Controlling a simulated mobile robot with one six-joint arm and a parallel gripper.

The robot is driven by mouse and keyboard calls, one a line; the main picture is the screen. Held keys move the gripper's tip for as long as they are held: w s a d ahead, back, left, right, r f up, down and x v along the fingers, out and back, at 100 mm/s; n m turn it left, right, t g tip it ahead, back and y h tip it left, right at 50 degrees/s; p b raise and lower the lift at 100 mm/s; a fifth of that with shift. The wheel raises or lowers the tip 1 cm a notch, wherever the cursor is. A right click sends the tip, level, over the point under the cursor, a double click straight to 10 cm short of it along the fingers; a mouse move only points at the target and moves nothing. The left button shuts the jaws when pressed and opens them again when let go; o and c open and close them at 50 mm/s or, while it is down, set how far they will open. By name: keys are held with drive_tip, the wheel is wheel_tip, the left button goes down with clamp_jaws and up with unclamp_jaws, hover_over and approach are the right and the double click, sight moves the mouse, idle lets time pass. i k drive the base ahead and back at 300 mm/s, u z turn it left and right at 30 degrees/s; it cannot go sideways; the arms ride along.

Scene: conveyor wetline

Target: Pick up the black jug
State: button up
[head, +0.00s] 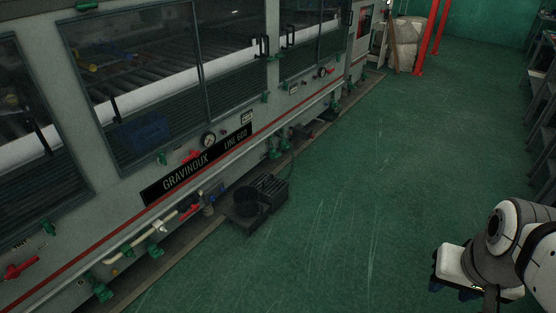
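A black, round, open-topped vessel (245,199) sits low by the foot of the machine, left of the picture's middle. It may be the black jug, but it is too dark and small to make out a handle or spout. My gripper (458,287) is at the lower right, above the green floor and well apart from the vessel. Its fingers are small, dark and partly hidden by my arm, so their opening is not clear.
A dark slatted crate (270,187) stands right behind the vessel. The long grey machine (225,110), with glass doors, pipes and red valves, fills the left side. The green floor (370,170) is clear between machine and right-hand shelving (543,110). Pale sacks (403,45) and red posts (427,35) stand far back.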

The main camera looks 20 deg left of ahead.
sight(246, 198)
drive_tip(key=u, duration=1.25)
